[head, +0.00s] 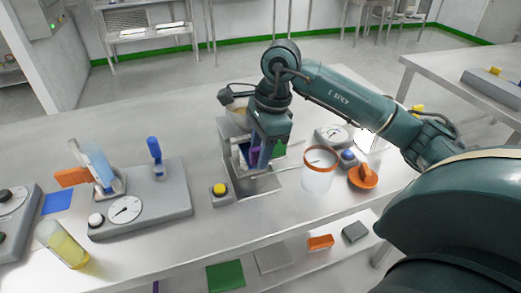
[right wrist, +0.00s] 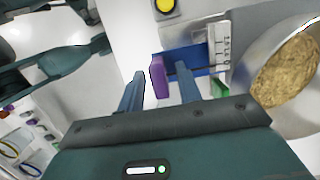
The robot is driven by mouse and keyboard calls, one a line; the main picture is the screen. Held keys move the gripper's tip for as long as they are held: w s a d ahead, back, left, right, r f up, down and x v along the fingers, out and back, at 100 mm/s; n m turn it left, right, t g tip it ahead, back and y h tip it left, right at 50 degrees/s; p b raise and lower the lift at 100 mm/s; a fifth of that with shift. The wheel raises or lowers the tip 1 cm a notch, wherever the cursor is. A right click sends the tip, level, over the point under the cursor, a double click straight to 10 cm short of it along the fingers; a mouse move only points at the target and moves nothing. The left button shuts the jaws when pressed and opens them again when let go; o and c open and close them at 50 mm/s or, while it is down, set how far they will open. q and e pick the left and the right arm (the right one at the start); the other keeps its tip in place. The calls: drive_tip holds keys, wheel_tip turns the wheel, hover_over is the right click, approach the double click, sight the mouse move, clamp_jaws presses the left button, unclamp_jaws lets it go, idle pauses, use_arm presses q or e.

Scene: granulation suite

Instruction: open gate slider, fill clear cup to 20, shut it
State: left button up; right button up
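The gate slider shows in the right wrist view as a purple handle (right wrist: 159,78) by a blue plate (right wrist: 181,60), beside a white graduated scale (right wrist: 222,45). A steel hopper with tan granules (right wrist: 288,77) is at the right of that view. My right gripper (head: 257,157) is at the dispenser (head: 232,133) in the head view. Its fingers (right wrist: 160,90) stand on either side of the purple handle, open, with gaps visible. My left gripper is out of view.
A yellow button (head: 219,189) stands left of the dispenser. A dial (head: 334,135), a blue knob (head: 348,157) and an orange item (head: 363,177) are near the cup. A grey dial station (head: 150,205) and a yellow-filled cylinder (head: 64,245) are at left.

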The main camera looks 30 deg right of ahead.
sight(255, 149)
drive_tip(key=shift+r+p, duration=1.85)
drive_tip(key=shift+r, duration=1.25)
drive_tip(key=shift+f, duration=0.1)
